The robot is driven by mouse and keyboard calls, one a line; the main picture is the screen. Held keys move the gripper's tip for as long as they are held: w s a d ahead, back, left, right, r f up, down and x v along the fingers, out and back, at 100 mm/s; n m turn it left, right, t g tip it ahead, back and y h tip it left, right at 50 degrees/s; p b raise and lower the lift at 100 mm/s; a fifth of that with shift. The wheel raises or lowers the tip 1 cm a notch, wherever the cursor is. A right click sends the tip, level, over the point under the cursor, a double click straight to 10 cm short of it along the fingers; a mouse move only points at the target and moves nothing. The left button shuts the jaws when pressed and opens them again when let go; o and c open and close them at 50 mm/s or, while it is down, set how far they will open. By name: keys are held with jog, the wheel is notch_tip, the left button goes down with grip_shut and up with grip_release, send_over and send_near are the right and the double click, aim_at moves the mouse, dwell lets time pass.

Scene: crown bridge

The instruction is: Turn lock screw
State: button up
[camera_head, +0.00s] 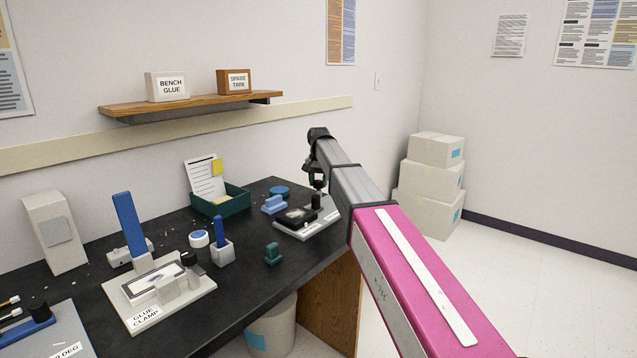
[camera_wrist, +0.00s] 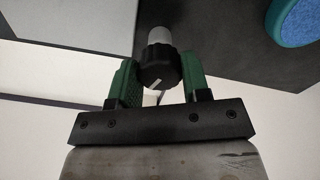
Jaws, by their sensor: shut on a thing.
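The lock screw is a black ribbed knob (camera_wrist: 160,66) with a white line on its face and a pale grey shaft behind it in the wrist view. My gripper (camera_wrist: 159,74) has its two green-padded fingers on either side of the knob, shut on it. In the head view my gripper (camera_head: 318,183) is at the far right end of the bench, over a light plate (camera_head: 306,231) that carries a black block (camera_head: 296,216). My arm and the small scale hide how the fingers meet the knob there.
The dark bench (camera_head: 248,257) also holds a glue clamp plate (camera_head: 150,305), a green tray (camera_head: 232,204) with papers, a blue lever (camera_head: 127,220) and a small green piece (camera_head: 272,253). A shelf (camera_head: 190,104) hangs above. Boxes (camera_head: 432,185) stand on the floor at right.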

aim_at(319, 181)
jog(key=o, duration=0.9)
jog(key=shift+o, duration=0.2)
jog(key=shift+r, duration=0.1)
notch_tip(319, 181, up, 11)
